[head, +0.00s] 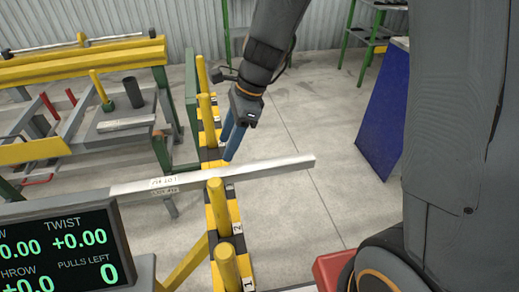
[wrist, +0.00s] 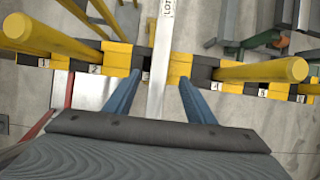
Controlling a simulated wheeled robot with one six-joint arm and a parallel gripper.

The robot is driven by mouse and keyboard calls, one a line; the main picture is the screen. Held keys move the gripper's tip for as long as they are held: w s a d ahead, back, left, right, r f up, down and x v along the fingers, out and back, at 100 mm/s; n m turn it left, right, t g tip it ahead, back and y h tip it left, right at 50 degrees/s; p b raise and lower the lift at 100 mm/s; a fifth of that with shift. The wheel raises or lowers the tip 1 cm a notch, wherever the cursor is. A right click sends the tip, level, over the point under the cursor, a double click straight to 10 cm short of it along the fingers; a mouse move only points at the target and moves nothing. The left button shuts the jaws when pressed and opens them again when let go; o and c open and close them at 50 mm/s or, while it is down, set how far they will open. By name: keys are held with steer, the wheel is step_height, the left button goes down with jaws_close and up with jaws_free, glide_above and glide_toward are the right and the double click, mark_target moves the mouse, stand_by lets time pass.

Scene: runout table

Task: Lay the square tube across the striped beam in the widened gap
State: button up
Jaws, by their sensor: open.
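The square tube (head: 265,170) is a long pale grey bar with a paper label near its left part. It lies across the black-and-yellow striped beam (head: 210,155), in the gap between two yellow posts. In the wrist view the tube (wrist: 157,95) crosses over the beam (wrist: 115,57) and runs between my fingers. My gripper (head: 229,150) is open above the tube, with blue fingers. In the wrist view the fingers (wrist: 160,78) stand on both sides of the tube, with clear space on each side. Whether the tube touches the beam along its full width is hard to tell.
Yellow posts (head: 207,108) rise from the beam, one close in front of the tube (head: 217,205). A display (head: 60,250) at lower left reads twist +0.00 and pulls left 0. A rack with yellow rails (head: 75,68) stands at left. Open floor (head: 300,215) lies right.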

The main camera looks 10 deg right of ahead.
steer(key=s+d+n+h, duration=0.2)
steer(key=s+d+n, duration=0.3)
steer(key=d+n, duration=0.3)
steer(key=s+d+n+t+h, duration=0.1)
steer(key=s+d+n+h, duration=0.1)
steer(key=s+d+n, duration=0.3)
steer(key=shift+d+r+n, duration=0.35)
steer(key=shift+d+n, duration=1.85)
steer(key=shift+d, duration=0.3)
steer(key=shift+s, duration=0.1)
